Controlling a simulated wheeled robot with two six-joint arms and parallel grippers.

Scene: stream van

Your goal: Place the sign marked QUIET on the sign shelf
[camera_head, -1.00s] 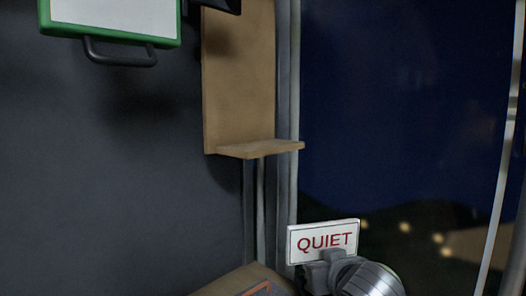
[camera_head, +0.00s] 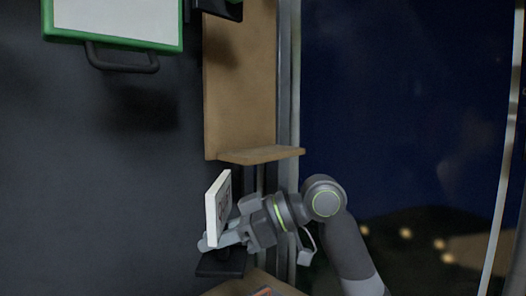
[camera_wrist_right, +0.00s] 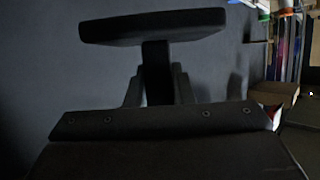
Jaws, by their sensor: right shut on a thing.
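The QUIET sign (camera_head: 217,207) is a white panel that now shows nearly edge-on in the head view, its dark lettered face turned to the right. A dark flat base (camera_head: 222,264) shows below it. My right gripper (camera_head: 226,238) is shut on the sign low down, near its stem. The sign stands upright in the grip, below and left of the wooden shelf ledge (camera_head: 262,155). In the right wrist view a dark plate (camera_wrist_right: 152,25) on a short post fills the upper middle. My left gripper is not in view.
A tall wooden back panel (camera_head: 240,85) rises above the ledge. A green-framed white board (camera_head: 115,22) with a dark handle hangs at upper left. A dark window (camera_head: 400,110) is on the right. The ledge top looks clear. Several blurred items (camera_wrist_right: 290,50) stand at right in the wrist view.

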